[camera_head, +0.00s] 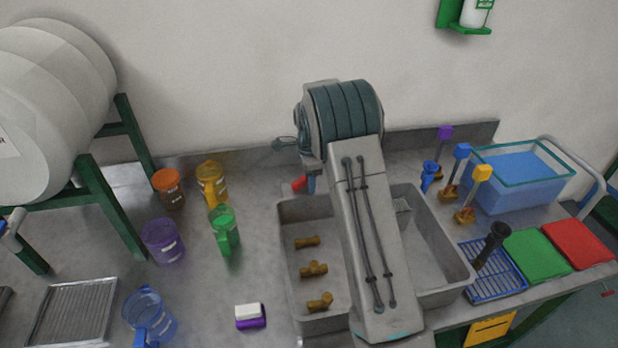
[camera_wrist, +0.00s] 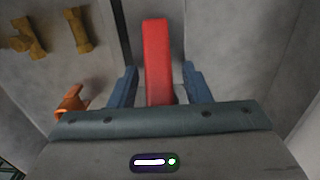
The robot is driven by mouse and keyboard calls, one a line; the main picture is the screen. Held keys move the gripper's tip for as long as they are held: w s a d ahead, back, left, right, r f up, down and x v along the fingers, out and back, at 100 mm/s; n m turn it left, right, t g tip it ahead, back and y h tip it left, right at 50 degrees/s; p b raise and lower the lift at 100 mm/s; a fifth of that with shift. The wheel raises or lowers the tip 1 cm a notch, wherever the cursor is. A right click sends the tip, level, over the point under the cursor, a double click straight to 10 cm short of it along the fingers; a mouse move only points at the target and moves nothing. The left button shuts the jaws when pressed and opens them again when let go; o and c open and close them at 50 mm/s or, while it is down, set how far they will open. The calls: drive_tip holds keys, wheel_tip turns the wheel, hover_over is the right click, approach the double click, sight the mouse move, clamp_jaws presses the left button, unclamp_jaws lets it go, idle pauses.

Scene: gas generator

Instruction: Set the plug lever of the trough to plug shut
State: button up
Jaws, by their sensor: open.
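The red plug lever (camera_head: 299,184) shows at the back left of the grey trough (camera_head: 287,262), partly hidden by my arm in the head view. In the wrist view the red lever (camera_wrist: 157,60) stands lengthwise between the two blue fingers of my gripper (camera_wrist: 159,70). The fingers are open, one on each side of the lever, with a visible gap at each side. The plug itself is not seen.
Brass fittings (camera_head: 313,269) lie in the trough's left part. An orange part (camera_wrist: 70,102) is close left of my gripper. A green jug (camera_head: 222,226) and yellow jug (camera_head: 211,182) stand left of the trough; colored-handled taps (camera_head: 462,152) and a blue bin (camera_head: 520,180) are right.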

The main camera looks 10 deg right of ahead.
sight(303, 176)
drive_tip(key=shift+f, duration=0.2)
clamp_jaws()
drive_tip(key=shift+a+r, duration=0.1)
drive_tip(key=shift+r, duration=0.05)
drive_tip(key=h, duration=0.2)
drive_tip(key=a+r+h+b, duration=0.1)
drive_tip(key=shift+a+h, duration=0.15)
drive_tip(key=shift+h, duration=0.25)
drive_tip(key=a+h+b, duration=0.1)
drive_tip(key=h+b, duration=0.1)
drive_tip(key=a+r+h+b, duration=0.1)
drive_tip(key=h+b, duration=0.1)
drive_tip(key=h, duration=0.1)
drive_tip(key=shift+a+r+h+b, duration=0.25)
drive_tip(key=shift+h+b, duration=0.3)
drive_tip(key=shift+h, duration=0.05)
